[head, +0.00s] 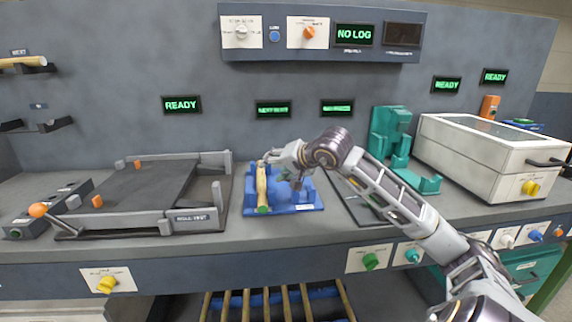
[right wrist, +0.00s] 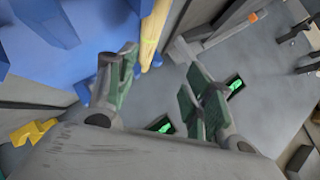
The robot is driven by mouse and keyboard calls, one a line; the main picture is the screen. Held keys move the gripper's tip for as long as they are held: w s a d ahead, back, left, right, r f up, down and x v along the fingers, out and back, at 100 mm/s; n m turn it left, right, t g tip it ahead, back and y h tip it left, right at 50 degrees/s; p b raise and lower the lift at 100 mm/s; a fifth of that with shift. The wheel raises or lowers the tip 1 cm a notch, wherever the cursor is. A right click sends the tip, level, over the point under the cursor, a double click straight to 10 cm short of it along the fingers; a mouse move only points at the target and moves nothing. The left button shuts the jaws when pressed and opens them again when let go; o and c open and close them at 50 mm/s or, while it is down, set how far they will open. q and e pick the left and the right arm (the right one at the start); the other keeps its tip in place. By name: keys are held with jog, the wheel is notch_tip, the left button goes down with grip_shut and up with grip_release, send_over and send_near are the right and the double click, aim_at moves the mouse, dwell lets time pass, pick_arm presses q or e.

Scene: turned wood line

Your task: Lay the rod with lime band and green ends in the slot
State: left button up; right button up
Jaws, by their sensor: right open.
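A pale wooden rod (head: 262,184) with a green near end lies lengthwise on the left part of a blue fixture (head: 300,208) on the counter. My right gripper (head: 282,176) is over the fixture, just right of the rod, open and empty. In the right wrist view the rod (right wrist: 155,32) passes beyond the fingers, outside the gap between them. The blue fixture (right wrist: 75,55) shows there too. The slot cannot be told apart clearly. My left gripper is out of view.
A grey framed tray (head: 140,190) stands to the left, with an orange-knobbed lever. A teal stand (head: 390,140) and a white lidded box (head: 490,155) are at the right. Several rods (head: 265,305) lie in a rack below the counter. A sign above reads NO LOG.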

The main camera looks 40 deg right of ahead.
jog(key=shift+v, duration=2.55)
jog(key=shift+r, duration=0.1)
